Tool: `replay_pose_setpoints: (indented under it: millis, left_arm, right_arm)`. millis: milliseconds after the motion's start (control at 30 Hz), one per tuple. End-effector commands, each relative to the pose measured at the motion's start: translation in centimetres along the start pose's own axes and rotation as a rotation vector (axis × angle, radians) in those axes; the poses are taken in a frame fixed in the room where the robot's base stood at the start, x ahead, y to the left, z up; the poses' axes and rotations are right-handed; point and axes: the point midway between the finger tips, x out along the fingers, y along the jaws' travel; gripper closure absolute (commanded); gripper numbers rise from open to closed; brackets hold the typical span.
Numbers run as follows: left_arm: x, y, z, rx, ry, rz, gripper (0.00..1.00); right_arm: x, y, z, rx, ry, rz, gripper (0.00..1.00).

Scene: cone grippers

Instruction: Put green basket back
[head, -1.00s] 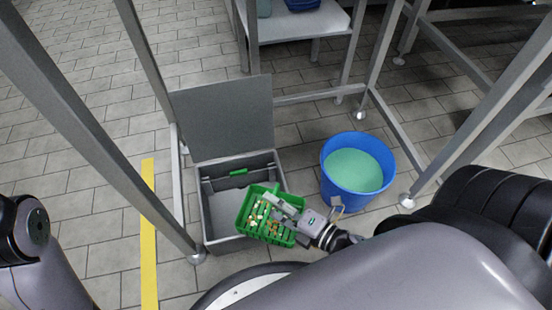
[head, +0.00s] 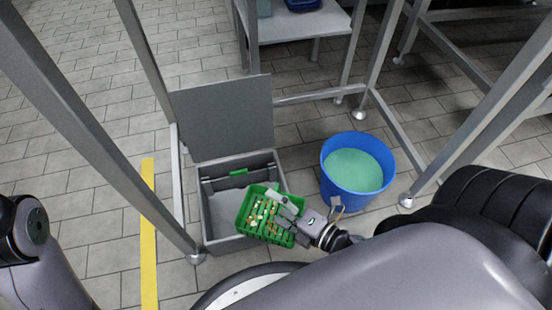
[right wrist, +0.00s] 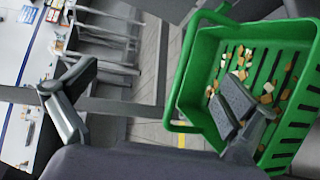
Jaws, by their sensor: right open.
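The green basket (head: 246,212), with small tan and brown pieces inside, is tilted over the right side of the open grey box (head: 219,230). I cannot tell whether it rests on the box rim. My right gripper (head: 283,209) is open at the basket's right side. In the right wrist view, the gripper (right wrist: 160,98) has its fingers wide apart. The green basket (right wrist: 206,55) fills the right of that view; one finger overlaps its inside, and its handle loop shows between the fingers. My left arm shows at the lower left of the head view, but its gripper does not.
A blue bucket (head: 345,188) with pale green contents stands right of the box. The box's grey lid (head: 222,118) stands raised behind it. Grey metal frame legs surround this area. A yellow floor line (head: 148,240) runs at left, with bare tiles beyond.

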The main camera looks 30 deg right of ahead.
Motion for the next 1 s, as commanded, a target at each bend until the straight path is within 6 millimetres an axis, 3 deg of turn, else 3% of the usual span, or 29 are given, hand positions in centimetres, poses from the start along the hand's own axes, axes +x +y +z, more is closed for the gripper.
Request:
replay_pose_setpoints:
  millis: [167, 267, 700, 1000]
  left_arm:
    - [0.0, -0.1, -0.2, 0.001, 0.004, -0.002, 0.70]
    - [0.0, -0.1, -0.1, 0.001, 0.002, -0.002, 0.70]
    - [0.0, 0.0, 0.0, 0.000, -0.001, -0.001, 0.70]
    - [0.0, 0.0, 0.0, 0.000, -0.001, -0.001, 0.70]
  right_arm:
    - [-0.5, -0.1, 0.0, 0.001, -0.001, -0.002, 0.00]
    - [-1.9, -0.1, -0.1, 0.002, -0.001, -0.003, 0.00]
    - [-10.4, -0.1, 0.0, 0.002, -0.001, -0.003, 0.00]
    - [-12.1, 0.0, 0.0, 0.000, 0.000, 0.001, 0.00]
